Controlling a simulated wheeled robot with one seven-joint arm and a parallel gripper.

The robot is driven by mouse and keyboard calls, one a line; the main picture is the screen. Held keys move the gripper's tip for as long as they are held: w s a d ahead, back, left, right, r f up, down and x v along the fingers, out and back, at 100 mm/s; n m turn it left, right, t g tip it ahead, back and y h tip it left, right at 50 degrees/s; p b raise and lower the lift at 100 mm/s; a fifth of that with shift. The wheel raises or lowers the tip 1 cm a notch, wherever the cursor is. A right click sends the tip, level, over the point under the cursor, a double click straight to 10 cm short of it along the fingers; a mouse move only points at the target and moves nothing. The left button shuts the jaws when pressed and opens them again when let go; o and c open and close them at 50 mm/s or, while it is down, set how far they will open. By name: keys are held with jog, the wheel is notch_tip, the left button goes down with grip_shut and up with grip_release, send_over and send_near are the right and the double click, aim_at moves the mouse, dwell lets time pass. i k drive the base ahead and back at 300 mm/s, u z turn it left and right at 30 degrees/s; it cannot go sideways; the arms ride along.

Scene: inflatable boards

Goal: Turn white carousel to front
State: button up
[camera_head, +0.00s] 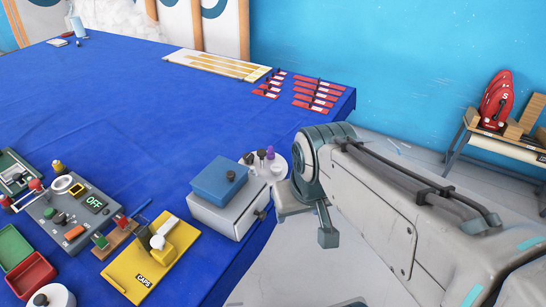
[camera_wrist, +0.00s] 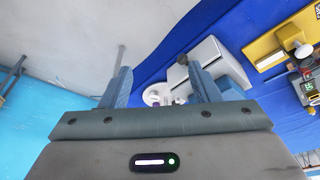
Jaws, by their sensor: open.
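The white carousel (camera_head: 276,168) is a round white stand at the table's right edge, behind the white box. Small dark, grey and purple upright items stand on it. In the wrist view the carousel (camera_wrist: 152,93) shows between my fingers, partly hidden by the gripper body. My gripper (camera_wrist: 157,68) is open with nothing between its fingers. In the head view my arm comes from the right, and its end hangs beside the table edge, right of the carousel. I cannot tell which way the carousel's front faces.
A white box (camera_head: 226,217) with a blue top (camera_head: 219,182) stands close in front of the carousel. A yellow CAPS fixture (camera_head: 130,272) and a grey control panel (camera_head: 70,215) lie to the left. Red strips (camera_head: 318,92) lie behind. The blue table middle (camera_head: 130,110) is clear.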

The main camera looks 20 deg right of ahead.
aim_at(262, 165)
jog(key=u, duration=0.05)
jog(key=k, duration=0.5)
jog(key=z, duration=0.85)
jog(key=i, duration=0.75)
jog(key=u, duration=1.15)
jog(key=i, duration=0.5)
jog(key=z, duration=0.05)
